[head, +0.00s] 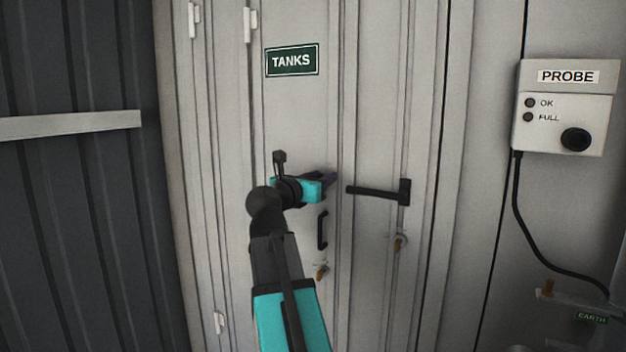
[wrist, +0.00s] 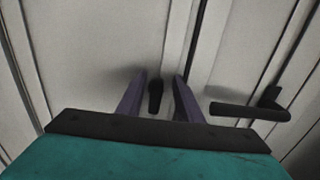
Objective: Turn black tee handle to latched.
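The black tee handle (head: 375,192) is on the right door leaf in the head view. Its bar lies nearly level, pointing left from a hub (head: 404,192) at its right end. In the wrist view the tee handle (wrist: 250,110) is at the right, outside the fingers. My gripper (head: 328,181) is in front of the doors, just left of the bar's free end and apart from it. In the wrist view my gripper's fingers (wrist: 160,82) are spread with nothing held. A black pull handle (wrist: 155,96) shows between them, seemingly on the door behind.
The pull handle (head: 322,230) is on the left leaf. A TANKS sign (head: 292,60) is above. A PROBE box (head: 565,110) with a hanging cable is at the right. A dark ribbed wall (head: 70,220) is at the left.

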